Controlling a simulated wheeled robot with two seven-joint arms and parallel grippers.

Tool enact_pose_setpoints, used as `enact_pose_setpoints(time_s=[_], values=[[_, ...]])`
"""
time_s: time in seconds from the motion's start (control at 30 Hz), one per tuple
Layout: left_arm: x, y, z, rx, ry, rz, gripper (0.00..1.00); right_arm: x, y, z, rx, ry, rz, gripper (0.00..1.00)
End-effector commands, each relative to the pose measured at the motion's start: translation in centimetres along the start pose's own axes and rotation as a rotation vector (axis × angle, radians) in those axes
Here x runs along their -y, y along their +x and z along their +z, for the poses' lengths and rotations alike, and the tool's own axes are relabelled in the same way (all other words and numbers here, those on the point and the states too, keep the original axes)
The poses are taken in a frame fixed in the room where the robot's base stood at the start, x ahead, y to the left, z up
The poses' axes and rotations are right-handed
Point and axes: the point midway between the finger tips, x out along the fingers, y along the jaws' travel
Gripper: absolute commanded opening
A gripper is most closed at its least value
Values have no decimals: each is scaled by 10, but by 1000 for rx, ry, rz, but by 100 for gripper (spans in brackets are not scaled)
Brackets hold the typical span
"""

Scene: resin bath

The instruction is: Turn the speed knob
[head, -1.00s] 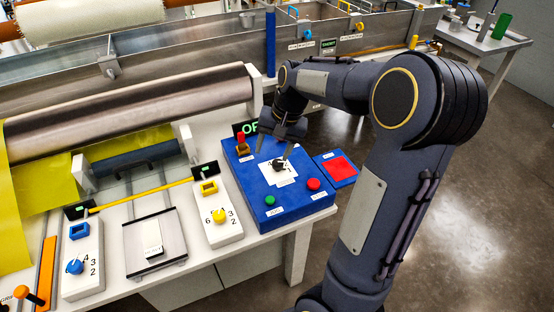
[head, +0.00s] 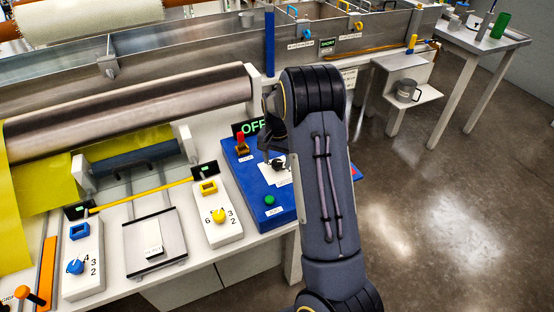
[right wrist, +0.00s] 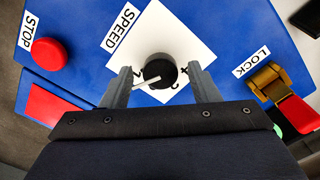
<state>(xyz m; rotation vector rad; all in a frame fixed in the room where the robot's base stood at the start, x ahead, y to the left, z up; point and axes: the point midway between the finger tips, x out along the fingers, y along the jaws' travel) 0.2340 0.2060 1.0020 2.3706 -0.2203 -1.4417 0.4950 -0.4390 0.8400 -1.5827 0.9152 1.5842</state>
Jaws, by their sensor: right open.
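The speed knob (right wrist: 158,72) is black with a white pointer, on a white numbered plate (right wrist: 170,28) beside the SPEED label (right wrist: 121,28). Its pointer slants to the lower left in the right wrist view; my gripper hides part of the numbers. In the head view the knob (head: 279,162) is partly hidden by my right arm. My right gripper (right wrist: 160,70) is open, one finger on each side of the knob, with gaps showing. It also shows in the head view (head: 269,147). My left gripper is out of view.
The blue panel (head: 250,185) also bears a red STOP button (right wrist: 47,54), a green button (head: 269,199) and a red-handled LOCK switch (right wrist: 280,90). A yellow knob (head: 219,216) and a blue knob (head: 75,267) stand on white blocks to the left. An OFF display (head: 252,126) stands behind.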

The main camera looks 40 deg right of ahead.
Motion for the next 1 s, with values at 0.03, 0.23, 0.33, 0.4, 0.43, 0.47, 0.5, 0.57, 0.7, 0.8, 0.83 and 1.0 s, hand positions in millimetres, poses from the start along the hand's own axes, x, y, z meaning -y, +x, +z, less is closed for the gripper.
enact_pose_setpoints(time_s=[0.03,0.23,0.33,0.4,0.43,0.47,0.5,0.57,0.7,0.8,0.83,1.0], values=[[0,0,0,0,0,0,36,0,3,0,1,0,0,55],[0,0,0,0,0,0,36,0,4,0,0,-1,-1,55],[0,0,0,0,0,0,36,0,4,0,0,-1,-1,51],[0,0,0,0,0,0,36,0,4,0,0,0,-1,42],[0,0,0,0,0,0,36,0,4,0,0,0,-1,38],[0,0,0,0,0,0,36,0,4,0,0,0,-1,34],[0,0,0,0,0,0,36,0,4,0,0,0,-1,29],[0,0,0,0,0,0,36,0,4,0,0,0,-1,21],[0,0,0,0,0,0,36,0,4,0,0,-1,-1,11],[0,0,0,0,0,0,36,0,4,0,0,-7,-1,11],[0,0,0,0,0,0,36,0,4,0,0,-10,-1,11],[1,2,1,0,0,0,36,0,4,0,0,-62,-2,11]])
